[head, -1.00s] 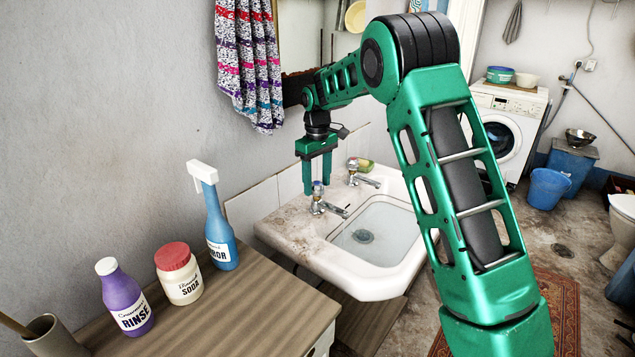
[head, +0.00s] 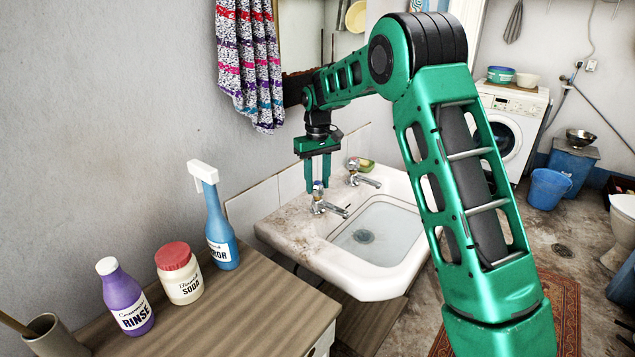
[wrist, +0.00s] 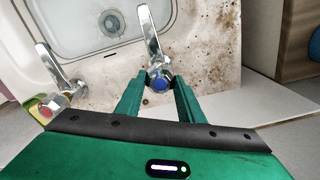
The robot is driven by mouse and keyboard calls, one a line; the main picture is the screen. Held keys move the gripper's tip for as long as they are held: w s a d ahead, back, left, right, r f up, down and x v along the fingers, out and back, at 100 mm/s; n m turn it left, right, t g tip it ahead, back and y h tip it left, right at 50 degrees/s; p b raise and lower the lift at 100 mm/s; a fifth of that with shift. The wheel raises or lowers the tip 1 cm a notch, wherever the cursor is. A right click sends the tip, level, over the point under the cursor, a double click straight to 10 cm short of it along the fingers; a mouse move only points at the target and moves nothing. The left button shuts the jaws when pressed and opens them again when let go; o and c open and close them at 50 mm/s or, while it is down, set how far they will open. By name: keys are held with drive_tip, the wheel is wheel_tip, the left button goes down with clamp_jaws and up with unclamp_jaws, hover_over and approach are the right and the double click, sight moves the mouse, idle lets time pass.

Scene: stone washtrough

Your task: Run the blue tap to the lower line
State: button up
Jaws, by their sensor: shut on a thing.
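The blue tap (head: 318,192) is a chrome tap with a blue-topped handle at the near left of the white basin (head: 372,288). In the wrist view the blue cap (wrist: 160,83) sits between the fingertips of my gripper (wrist: 156,88), and its spout points over the basin. My gripper (head: 317,185) reaches down from above and is shut on the tap's handle. A second tap (head: 353,172) stands beyond it; its cap looks red in the wrist view (wrist: 48,104). I cannot make out a water stream or a lower line in the basin.
A wooden counter (head: 265,305) at the front left holds a purple bottle (head: 125,297), a red-lidded jar (head: 178,275) and a blue spray bottle (head: 220,230). A patterned towel (head: 250,60) hangs above. A sponge (head: 366,163) lies behind the taps.

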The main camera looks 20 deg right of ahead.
drive_tip(key=o, duration=1.1)
drive_tip(key=shift+c, duration=0.2)
drive_tip(key=shift+r, duration=0.1)
wheel_tip(320, 180, up, 11)
drive_tip(key=shift+f, duration=0.2)
drive_tip(key=shift+w, duration=0.1)
